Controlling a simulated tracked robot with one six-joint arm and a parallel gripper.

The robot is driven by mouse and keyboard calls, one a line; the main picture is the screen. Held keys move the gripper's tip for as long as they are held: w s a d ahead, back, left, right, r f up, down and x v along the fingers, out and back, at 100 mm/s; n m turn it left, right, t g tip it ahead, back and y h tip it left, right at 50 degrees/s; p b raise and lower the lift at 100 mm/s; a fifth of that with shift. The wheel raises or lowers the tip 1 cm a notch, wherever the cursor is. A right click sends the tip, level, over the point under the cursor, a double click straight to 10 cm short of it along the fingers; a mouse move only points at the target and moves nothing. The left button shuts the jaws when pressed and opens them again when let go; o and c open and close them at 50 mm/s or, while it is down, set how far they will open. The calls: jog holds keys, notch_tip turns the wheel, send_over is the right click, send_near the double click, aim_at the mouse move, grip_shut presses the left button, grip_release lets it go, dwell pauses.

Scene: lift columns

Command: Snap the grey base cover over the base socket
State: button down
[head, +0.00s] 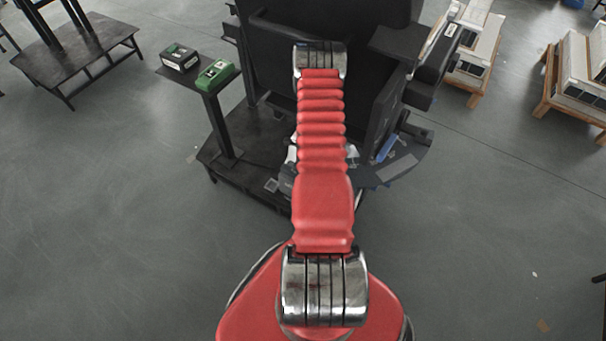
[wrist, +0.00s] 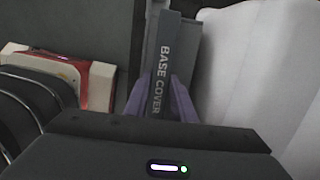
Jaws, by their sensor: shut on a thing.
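In the wrist view the grey base cover (wrist: 166,45), lettered "BASE COVER", stands lengthwise between the two purple fingers of my gripper (wrist: 159,97). The fingers are shut on it, and it reaches past their tips. In the head view my red arm stretches to the dark column structure (head: 285,35) and hides the gripper and the cover. I cannot make out the base socket in either view.
A white rounded surface (wrist: 255,65) stands close to the right of the cover, and a red and cream object (wrist: 75,72) lies to the left. A side shelf (head: 218,92) holds a green device (head: 215,74) and a black-and-white box (head: 180,57).

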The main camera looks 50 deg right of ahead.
jog(key=shift+f, duration=0.4)
dwell(1.1)
jog(key=c, duration=1.4)
grip_release()
jog(key=shift+o, duration=0.3)
jog(key=o, duration=0.4)
jog(key=shift+r, duration=0.1)
